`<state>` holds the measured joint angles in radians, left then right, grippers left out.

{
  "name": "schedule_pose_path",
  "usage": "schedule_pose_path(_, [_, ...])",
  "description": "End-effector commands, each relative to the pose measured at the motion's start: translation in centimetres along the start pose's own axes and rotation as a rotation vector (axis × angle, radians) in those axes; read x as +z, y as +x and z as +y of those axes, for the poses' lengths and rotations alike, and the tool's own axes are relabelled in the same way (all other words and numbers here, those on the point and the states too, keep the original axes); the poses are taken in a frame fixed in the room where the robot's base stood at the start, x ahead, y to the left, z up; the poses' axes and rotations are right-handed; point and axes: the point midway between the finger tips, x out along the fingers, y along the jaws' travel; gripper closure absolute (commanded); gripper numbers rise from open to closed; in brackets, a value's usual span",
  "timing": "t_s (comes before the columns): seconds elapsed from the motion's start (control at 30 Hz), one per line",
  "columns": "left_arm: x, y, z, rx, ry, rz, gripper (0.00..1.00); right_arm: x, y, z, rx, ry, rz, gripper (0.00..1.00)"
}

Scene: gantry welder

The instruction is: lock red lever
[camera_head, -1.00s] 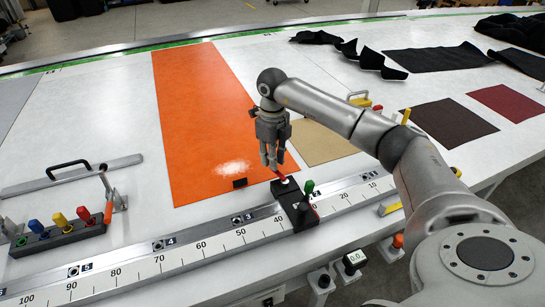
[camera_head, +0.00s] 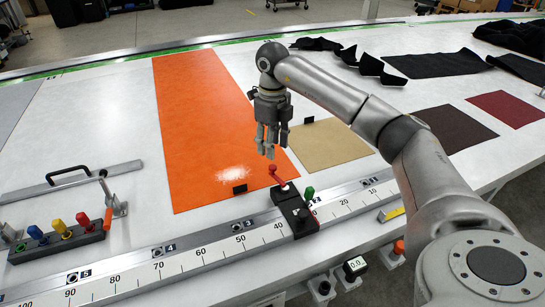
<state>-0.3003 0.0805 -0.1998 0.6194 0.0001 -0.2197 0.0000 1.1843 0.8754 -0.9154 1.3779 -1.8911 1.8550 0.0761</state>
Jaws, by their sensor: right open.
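The red lever (camera_head: 278,177) stands on a black block (camera_head: 295,211) that sits on the ruled rail, its red knob raised toward the orange sheet. A green lever (camera_head: 309,194) stands on the same block, to the right. My right gripper (camera_head: 266,153) is open, fingers pointing down, above and slightly behind the red lever's knob. A small gap shows between the fingertips and the knob. Nothing is between the fingers. My left gripper is not in view.
The ruled rail (camera_head: 150,272) runs along the table's front. The orange sheet (camera_head: 205,120) lies flat behind the block, with a tan sheet (camera_head: 330,145) to the right.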

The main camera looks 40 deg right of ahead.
Motion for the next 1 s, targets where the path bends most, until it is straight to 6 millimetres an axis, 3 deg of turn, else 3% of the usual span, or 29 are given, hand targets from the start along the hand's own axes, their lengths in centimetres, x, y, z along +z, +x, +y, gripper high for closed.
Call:
schedule_pose_path(0.1, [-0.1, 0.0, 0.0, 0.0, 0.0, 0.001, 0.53, 0.1, -2.4, 0.0, -0.001, -0.001, -0.002, 0.58])
schedule_pose_path(0.3, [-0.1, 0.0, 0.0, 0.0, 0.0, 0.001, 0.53, 0.1, -4.4, 0.0, 0.0, 0.0, 0.0, 0.58])
schedule_pose_path(1.0, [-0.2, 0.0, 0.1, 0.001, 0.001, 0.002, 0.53, 0.0, -4.8, 0.0, 0.0, 0.0, 0.001, 0.58])
